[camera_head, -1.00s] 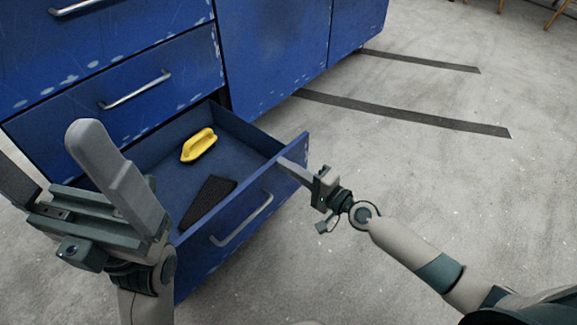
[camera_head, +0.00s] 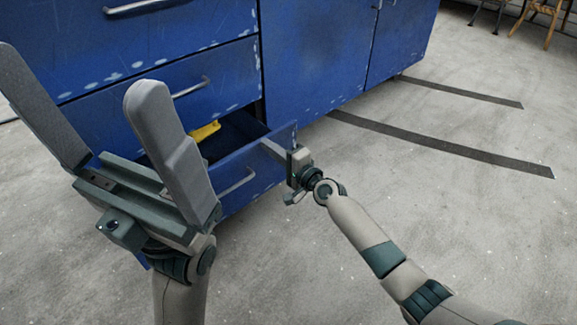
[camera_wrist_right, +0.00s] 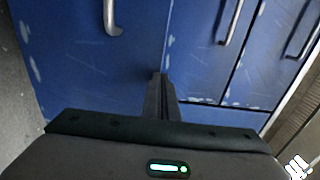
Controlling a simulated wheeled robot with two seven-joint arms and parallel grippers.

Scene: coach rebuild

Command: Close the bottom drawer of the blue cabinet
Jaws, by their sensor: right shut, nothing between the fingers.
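The blue cabinet (camera_head: 315,50) stands at the back of the head view. Its bottom drawer (camera_head: 214,197) is partly open, with a bar handle (camera_head: 238,182) on its front. A yellow object (camera_head: 206,131) shows inside, partly hidden by my left gripper. My right gripper (camera_head: 272,148) is shut and empty, with its fingers at the top right part of the drawer front; contact looks likely. In the right wrist view its shut fingers (camera_wrist_right: 161,95) point at the blue front. My left gripper (camera_head: 100,110) is open and empty in the foreground, its fingers pointing up.
The drawer above (camera_head: 185,95) is shut. Dark strips (camera_head: 440,143) lie on the grey concrete floor (camera_head: 450,220) to the right, which is otherwise clear. Wooden chairs (camera_head: 540,15) stand at the far right back.

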